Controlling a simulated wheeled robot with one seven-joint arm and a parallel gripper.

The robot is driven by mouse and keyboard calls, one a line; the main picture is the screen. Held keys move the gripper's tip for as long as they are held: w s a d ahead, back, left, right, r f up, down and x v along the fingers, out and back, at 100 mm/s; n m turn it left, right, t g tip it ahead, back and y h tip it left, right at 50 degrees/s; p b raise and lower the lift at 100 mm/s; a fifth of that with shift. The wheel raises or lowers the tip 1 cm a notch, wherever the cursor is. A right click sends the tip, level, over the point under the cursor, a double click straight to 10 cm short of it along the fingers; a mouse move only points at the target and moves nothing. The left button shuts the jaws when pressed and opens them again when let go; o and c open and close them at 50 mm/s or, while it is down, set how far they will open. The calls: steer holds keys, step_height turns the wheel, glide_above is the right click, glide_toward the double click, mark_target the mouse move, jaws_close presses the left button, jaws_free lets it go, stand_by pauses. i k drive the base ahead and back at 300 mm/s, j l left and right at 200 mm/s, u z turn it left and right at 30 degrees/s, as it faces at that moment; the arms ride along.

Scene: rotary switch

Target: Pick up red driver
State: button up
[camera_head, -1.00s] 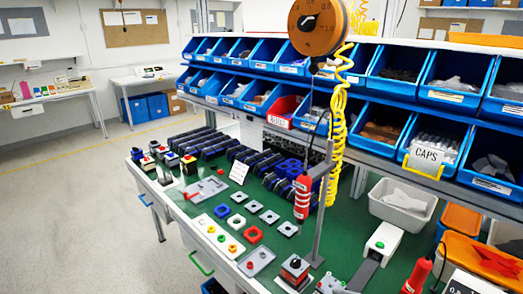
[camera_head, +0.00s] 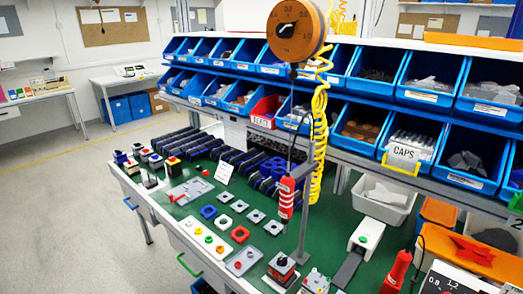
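A red driver (camera_head: 286,199) with a white label band hangs upright over the green bench, in front of a grey metal stand (camera_head: 306,200). A dark cord runs up from it to an orange round balancer (camera_head: 296,30). My gripper is not in view.
The green bench (camera_head: 203,255) holds grey, red and blue switch parts, with several dark blocks behind. Two rows of blue bins (camera_head: 430,93) stand at the back. A yellow coiled hose (camera_head: 319,120) hangs beside the stand. A white bin (camera_head: 384,202) sits at right.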

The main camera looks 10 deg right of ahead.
mark_target(404, 257)
steer(key=z, duration=1.35)
steer(key=l+u, duration=0.15)
steer(key=u, duration=0.3)
steer(key=l+u, duration=0.1)
steer(key=u, duration=0.3)
steer(key=k+l+u, duration=0.1)
steer(key=u, duration=0.35)
steer(key=l+u, duration=0.1)
steer(key=u, duration=0.35)
